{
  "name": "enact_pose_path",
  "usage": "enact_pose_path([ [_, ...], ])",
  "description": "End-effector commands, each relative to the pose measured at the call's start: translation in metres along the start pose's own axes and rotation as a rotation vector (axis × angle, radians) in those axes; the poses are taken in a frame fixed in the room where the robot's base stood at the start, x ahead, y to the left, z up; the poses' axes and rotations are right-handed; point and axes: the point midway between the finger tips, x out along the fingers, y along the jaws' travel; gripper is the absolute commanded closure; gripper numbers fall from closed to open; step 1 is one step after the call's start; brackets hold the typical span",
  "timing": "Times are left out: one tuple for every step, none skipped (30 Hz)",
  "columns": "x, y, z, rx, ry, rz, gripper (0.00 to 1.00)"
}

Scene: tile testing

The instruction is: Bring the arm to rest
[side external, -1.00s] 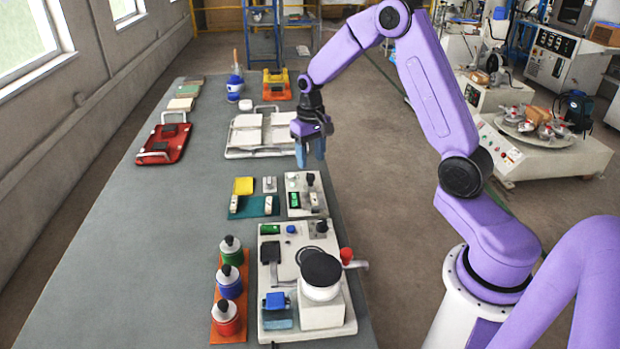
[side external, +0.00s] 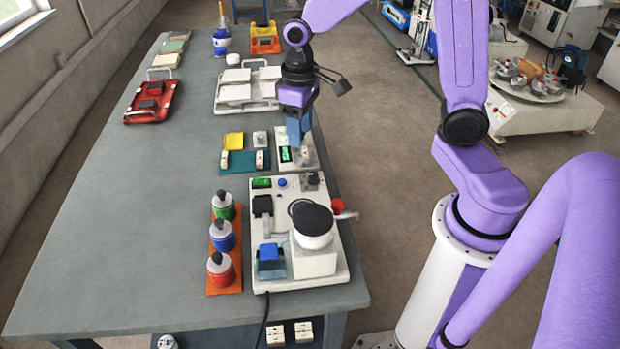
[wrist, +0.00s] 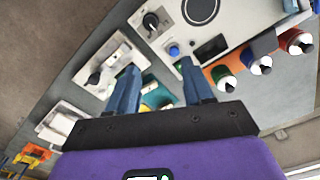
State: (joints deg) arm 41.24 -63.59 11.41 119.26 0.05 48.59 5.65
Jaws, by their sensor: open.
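My gripper (side external: 298,142) is open and empty, pointing down over the small white control box (side external: 308,160) in the side view, partly covering it. I cannot tell the exact height of the fingertips above the box. In the wrist view my two blue-grey fingers (wrist: 158,68) stand wide apart with nothing between them. The small box also shows in the wrist view (wrist: 122,58), beside the left finger. My arm is bent above the right edge of the table.
The large tester (side external: 285,277) with a black-topped cylinder stands nearer the front of the grey table (side external: 110,240). Several bottles sit on an orange strip (side external: 226,283) to its left. White trays (side external: 225,105) and a red tray (side external: 135,115) lie farther back. The table's left side is clear.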

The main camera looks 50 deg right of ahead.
Motion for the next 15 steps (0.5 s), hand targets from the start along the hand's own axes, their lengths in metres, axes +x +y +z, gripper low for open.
enact_pose_path([
  [-0.006,-0.015,0.014,-0.065,0.004,-0.001,0.49],
  [-0.008,-0.022,0.022,-0.101,0.004,-0.002,0.49],
  [-0.011,-0.032,0.033,-0.149,0.005,-0.003,0.49],
  [-0.013,-0.038,0.042,-0.183,0.006,-0.003,0.49],
  [-0.015,-0.044,0.05,-0.218,0.007,-0.004,0.49],
  [-0.018,-0.052,0.062,-0.266,0.008,-0.005,0.49],
  [-0.019,-0.058,0.071,-0.301,0.009,-0.006,0.49],
  [-0.021,-0.062,0.081,-0.336,0.01,-0.007,0.49],
  [-0.023,-0.068,0.093,-0.385,0.011,-0.008,0.49],
  [-0.024,-0.072,0.103,-0.42,0.011,-0.008,0.49],
  [-0.025,-0.075,0.112,-0.455,0.011,-0.009,0.49],
  [-0.026,-0.079,0.125,-0.501,0.012,-0.01,0.49],
  [-0.027,-0.081,0.134,-0.535,0.013,-0.011,0.49],
  [-0.027,-0.083,0.143,-0.569,0.014,-0.012,0.49],
  [-0.028,-0.085,0.154,-0.611,0.014,-0.013,0.49],
])
